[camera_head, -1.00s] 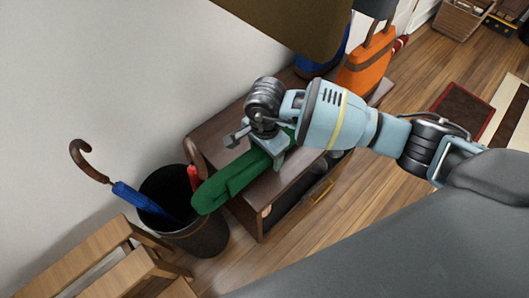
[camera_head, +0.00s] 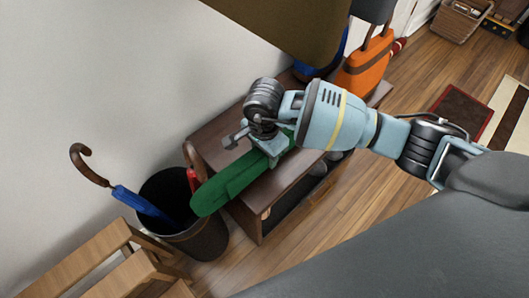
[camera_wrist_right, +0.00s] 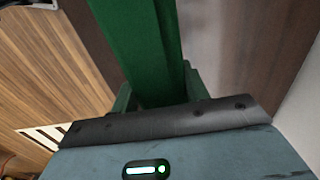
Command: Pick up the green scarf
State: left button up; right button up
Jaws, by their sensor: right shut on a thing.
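The green scarf (camera_head: 230,184) is a long folded strip that sticks out from my right gripper (camera_head: 271,150) toward the lower left in the head view. Its free end reaches over the rim of the dark bin. My right gripper is shut on the scarf, over the brown wooden bench (camera_head: 285,180). In the right wrist view the scarf (camera_wrist_right: 145,45) runs up from between the fingers. The far end of the scarf is hidden behind the gripper and arm. My left gripper is not in view.
A dark bin (camera_head: 205,240) holds a blue umbrella (camera_head: 140,200) and something red. A wooden slatted piece (camera_head: 85,258) stands at the lower left. An orange bag (camera_head: 367,65) and a blue item are behind my right arm.

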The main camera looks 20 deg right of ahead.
notch_tip(320, 180, up, 3)
jog(key=shift+s+r+p, duration=0.1)
jog(key=shift+r+p, duration=0.1)
jog(key=shift+p, duration=0.35)
jog(key=s+r+p, duration=0.1)
jog(key=s+p, duration=0.2)
jog(key=s, duration=1.2)
jog(key=shift+s+d, duration=0.25)
jog(key=shift+s, duration=0.15)
